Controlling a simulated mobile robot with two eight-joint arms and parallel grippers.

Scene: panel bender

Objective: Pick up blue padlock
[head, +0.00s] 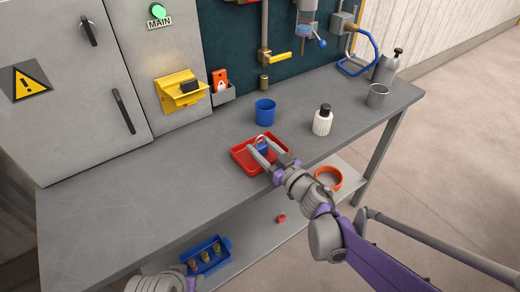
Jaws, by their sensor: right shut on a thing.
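The blue padlock (262,148) is over the red tray (241,161) on the workbench, its pale shackle upward. My right gripper (260,152) reaches in from the lower right and is shut on the padlock. The fingers hide part of the padlock, and I cannot tell whether it touches the tray floor. My left arm shows only a little at the bottom edge, near the blue bin; its jaws cannot be made out.
Behind the tray stand a blue cup (265,112) and a white bottle with a black cap (323,121). A metal cup (377,96) and grey bottle (388,66) stand at right. A blue bin (226,243) and orange ring (338,175) are on the lower shelf. The bench's left part is bare.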

